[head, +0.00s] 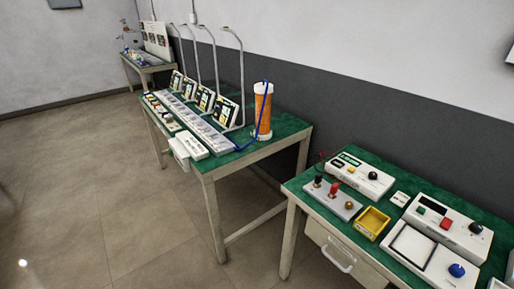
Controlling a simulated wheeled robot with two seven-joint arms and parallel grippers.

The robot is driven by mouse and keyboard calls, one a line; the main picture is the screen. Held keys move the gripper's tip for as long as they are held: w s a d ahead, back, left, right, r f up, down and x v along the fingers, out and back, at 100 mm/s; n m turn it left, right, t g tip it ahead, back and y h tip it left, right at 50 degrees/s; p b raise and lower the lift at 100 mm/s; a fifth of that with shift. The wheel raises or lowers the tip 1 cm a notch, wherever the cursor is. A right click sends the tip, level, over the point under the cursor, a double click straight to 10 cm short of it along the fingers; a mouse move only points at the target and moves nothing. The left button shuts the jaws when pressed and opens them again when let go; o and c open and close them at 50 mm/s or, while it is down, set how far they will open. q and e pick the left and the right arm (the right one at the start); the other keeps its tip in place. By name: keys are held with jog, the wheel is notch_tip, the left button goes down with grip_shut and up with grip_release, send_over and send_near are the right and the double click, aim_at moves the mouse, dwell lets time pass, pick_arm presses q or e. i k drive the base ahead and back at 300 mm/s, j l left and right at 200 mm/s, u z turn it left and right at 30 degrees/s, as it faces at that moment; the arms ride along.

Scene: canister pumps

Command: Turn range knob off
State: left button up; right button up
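Several knobs show on devices on the near green-topped table (440,196) at the right. A black knob (373,175) is on the white box at the back. Another black knob (476,228) is on the white box with green and red buttons. A blue knob (457,270) is on the front white panel. Labels are too small to read, so I cannot tell which is the range knob or its setting. Neither of my grippers is in view.
A grey board with terminals (332,199) and a yellow tray (371,222) stand on the near table. A second green table (284,126) carries an orange canister (263,110) and several display panels. Clear floor (100,190) lies at left, with a gap between the tables.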

aim_at(373, 176)
jog(key=z, duration=0.95)
